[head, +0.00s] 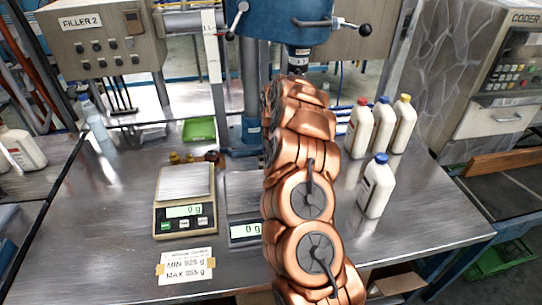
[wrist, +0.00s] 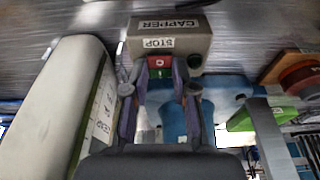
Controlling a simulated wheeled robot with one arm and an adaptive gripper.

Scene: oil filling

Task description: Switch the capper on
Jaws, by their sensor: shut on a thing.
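The capper (wrist: 165,40) is a grey-beige box with a CAPPER label and a STOP label, shown upside down at the top middle of the wrist view. In the head view my own arm hides the gripper and the capper.
Two scales (head: 184,192) (head: 243,205) reading 0 g are left of my arm, with a green tray (head: 199,130) behind. Bottles with red, blue and yellow caps (head: 382,127) and a nearer blue-capped one (head: 376,187) are right. A pale bottle-like body (wrist: 62,105) is close left in the wrist view.

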